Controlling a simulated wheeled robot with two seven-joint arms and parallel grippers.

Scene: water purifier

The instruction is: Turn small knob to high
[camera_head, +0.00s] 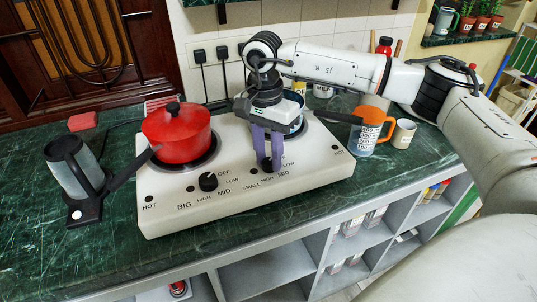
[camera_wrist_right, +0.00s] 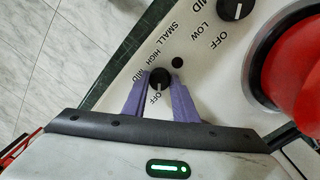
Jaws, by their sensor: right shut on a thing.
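The small knob (camera_head: 266,163) is a black round knob on the front right of the white two-burner stove (camera_head: 240,200). My right gripper (camera_head: 267,160) reaches down from above with its purple fingers on either side of the knob, shut on it. In the right wrist view, the knob (camera_wrist_right: 159,78) sits between the fingertips of the gripper (camera_wrist_right: 159,82). SMALL, HIGH, MID and OFF are readable around it; LOW is hidden there by a finger. A pale mark on the knob seems to face OFF, but it is tiny. My left gripper is not in view.
The big knob (camera_head: 208,181) is left of the small one.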

